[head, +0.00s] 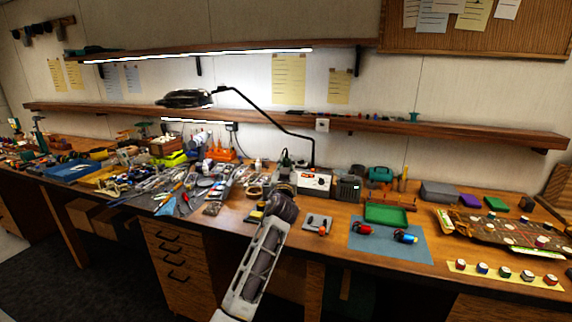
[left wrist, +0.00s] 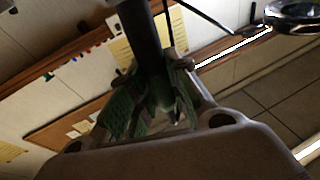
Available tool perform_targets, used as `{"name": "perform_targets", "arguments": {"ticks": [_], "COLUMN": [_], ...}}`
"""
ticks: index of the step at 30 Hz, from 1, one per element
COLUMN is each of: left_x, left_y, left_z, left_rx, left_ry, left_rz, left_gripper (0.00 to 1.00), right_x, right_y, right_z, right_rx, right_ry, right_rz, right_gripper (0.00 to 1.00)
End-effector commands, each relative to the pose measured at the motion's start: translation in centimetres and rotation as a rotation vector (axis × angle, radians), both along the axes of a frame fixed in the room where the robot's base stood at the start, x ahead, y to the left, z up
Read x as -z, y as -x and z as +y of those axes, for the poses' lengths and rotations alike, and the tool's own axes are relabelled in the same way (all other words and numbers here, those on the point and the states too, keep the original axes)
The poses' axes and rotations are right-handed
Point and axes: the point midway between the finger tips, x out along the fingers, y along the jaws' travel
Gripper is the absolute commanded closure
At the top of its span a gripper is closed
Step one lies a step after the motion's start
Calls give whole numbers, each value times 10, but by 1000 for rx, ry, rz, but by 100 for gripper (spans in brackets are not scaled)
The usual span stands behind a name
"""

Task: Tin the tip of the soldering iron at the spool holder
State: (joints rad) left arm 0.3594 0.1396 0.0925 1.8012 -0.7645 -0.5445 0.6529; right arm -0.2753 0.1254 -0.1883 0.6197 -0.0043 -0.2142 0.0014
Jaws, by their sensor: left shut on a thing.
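My left gripper (head: 283,198) is over the front part of the bench, just in front of the white soldering station (head: 312,183). The left wrist view shows its green-padded fingers (left wrist: 155,98) shut around a dark, rod-like handle (left wrist: 140,38), which looks like the soldering iron. A small pale point (left wrist: 177,122) shows below the fingers; I cannot tell for sure that it is the iron's tip. In the head view the gripper hides the held tool. I cannot clearly pick out the spool holder. My right gripper is not in view.
Crowded tools (head: 190,185) fill the bench to the left. A lamp arm (head: 265,118) rises behind. A green tray (head: 386,214) stands behind the mat.

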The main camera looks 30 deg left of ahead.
Motion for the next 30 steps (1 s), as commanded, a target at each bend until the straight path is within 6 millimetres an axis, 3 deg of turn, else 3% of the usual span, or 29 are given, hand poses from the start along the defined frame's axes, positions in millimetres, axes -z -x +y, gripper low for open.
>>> {"name": "perform_targets", "arguments": {"ticks": [14,20,30], "left_x": [4,14,37], "left_y": [0,0,0], "left_z": [0,0,0], "left_rx": [0,0,0], "left_ry": [0,0,0], "left_rz": [0,0,1], "left_gripper": [100,100,100], "right_x": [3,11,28], "right_y": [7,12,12], "right_z": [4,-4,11], "right_rx": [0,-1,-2], "right_ry": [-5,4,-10], "right_rz": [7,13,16], "right_gripper": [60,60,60]}}
